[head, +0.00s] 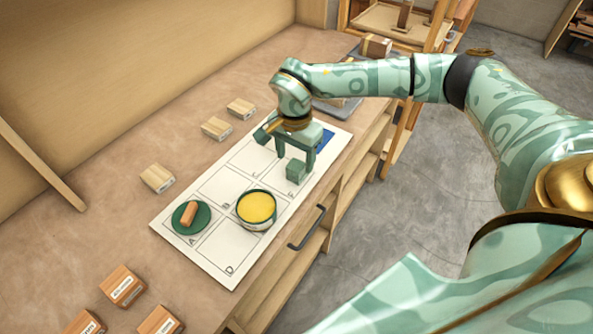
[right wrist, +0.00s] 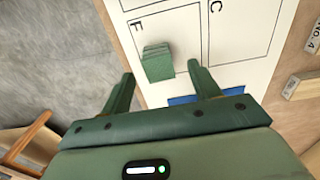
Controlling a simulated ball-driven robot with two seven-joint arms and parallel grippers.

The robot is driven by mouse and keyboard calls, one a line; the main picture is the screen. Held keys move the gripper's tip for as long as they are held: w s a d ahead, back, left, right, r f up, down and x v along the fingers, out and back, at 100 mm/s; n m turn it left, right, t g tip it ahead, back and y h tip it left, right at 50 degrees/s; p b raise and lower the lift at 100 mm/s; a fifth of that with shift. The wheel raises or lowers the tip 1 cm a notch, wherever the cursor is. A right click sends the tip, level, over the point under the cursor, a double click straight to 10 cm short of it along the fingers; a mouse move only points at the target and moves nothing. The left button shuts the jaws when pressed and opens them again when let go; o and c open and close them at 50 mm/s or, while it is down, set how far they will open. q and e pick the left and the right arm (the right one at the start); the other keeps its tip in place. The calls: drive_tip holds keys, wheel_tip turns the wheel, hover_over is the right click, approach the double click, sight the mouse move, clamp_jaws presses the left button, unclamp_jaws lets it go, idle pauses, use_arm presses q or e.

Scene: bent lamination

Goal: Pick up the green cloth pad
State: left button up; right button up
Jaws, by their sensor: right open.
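The green cloth pad (head: 296,171) is a small, block-like green piece lying in the cell marked F of a white lettered sheet (head: 217,247). It also shows in the right wrist view (right wrist: 158,62), just beyond the fingertips and a little left of the middle between them. My right gripper (head: 287,150) is open and empty above the sheet, its two green fingers spread wider than the pad. I cannot tell the exact height above the pad. My left gripper is not in view.
A tin of yellow stuff (head: 257,208) and a green disc with a wooden grip (head: 191,217) stand on the sheet. A blue piece (head: 326,139) lies at its far end. Several labelled wooden blocks (head: 157,178) lie around. The bench's right edge is close to the sheet.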

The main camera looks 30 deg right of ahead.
sight(297, 164)
drive_tip(key=f, duration=0.2)
drive_tip(key=f+b, duration=0.1)
drive_tip(key=f, duration=0.1)
drive_tip(key=shift+d, duration=0.25)
drive_tip(key=c, duration=1.1)
drive_tip(key=shift+o, duration=0.2)
drive_tip(key=shift+r+p, duration=0.3)
drive_tip(key=shift+r, duration=0.3)
drive_tip(key=s+a+r+p, duration=0.2)
drive_tip(key=s+r+p, duration=0.1)
drive_tip(key=s+r, duration=0.9)
drive_tip(key=shift+s, duration=1)
drive_tip(key=o, duration=0.4)
drive_tip(key=shift+c, duration=1.5)
